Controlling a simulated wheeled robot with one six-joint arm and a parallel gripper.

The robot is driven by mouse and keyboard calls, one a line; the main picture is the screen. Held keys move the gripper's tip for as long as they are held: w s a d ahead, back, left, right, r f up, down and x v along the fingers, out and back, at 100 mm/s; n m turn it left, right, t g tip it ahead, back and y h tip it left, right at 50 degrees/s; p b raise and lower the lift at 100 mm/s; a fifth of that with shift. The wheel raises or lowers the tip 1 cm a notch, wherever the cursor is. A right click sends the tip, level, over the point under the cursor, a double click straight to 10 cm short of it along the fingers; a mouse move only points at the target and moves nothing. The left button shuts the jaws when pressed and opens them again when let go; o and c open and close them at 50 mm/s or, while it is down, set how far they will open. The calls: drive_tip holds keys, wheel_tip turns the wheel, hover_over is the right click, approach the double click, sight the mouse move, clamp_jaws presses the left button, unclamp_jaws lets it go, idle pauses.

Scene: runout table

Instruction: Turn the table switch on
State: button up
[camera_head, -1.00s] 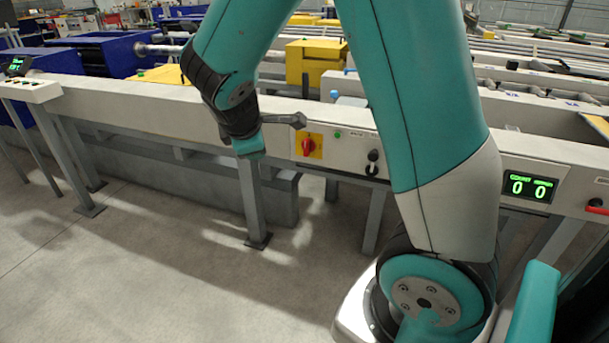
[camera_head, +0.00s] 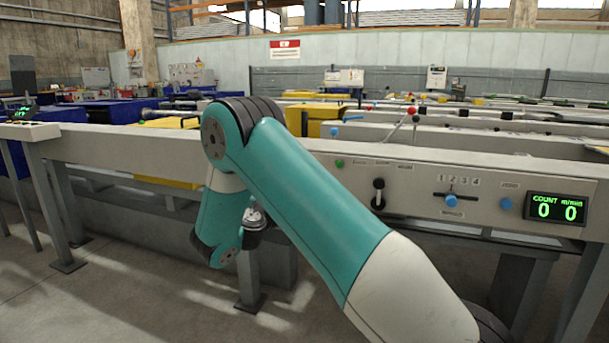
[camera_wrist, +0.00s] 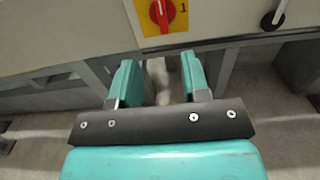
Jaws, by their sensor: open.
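The table switch is a red rotary knob (camera_wrist: 162,12) on a yellow plate (camera_wrist: 145,30) at the top of the wrist view. Its handle looks roughly upright and the plate's top is cut off. A figure 1 is printed to the right of the knob. My gripper (camera_wrist: 158,72) is open and empty, its two teal fingers apart below the plate in the picture, with floor showing between them. I cannot tell its distance to the knob. In the head view my arm hides the switch, and the fingers cannot be made out there.
The pale panel (camera_head: 415,177) also carries a green button (camera_head: 340,163), a black lever (camera_head: 378,193), a numbered slider (camera_head: 452,197) and a blue knob (camera_head: 505,203). The display (camera_head: 556,208) reads 0 and 0. A table leg (camera_head: 249,283) stands below. Open floor lies in front.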

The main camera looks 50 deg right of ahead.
drive_tip(key=p+x, duration=0.5)
drive_tip(key=x, duration=1.1)
clamp_jaws()
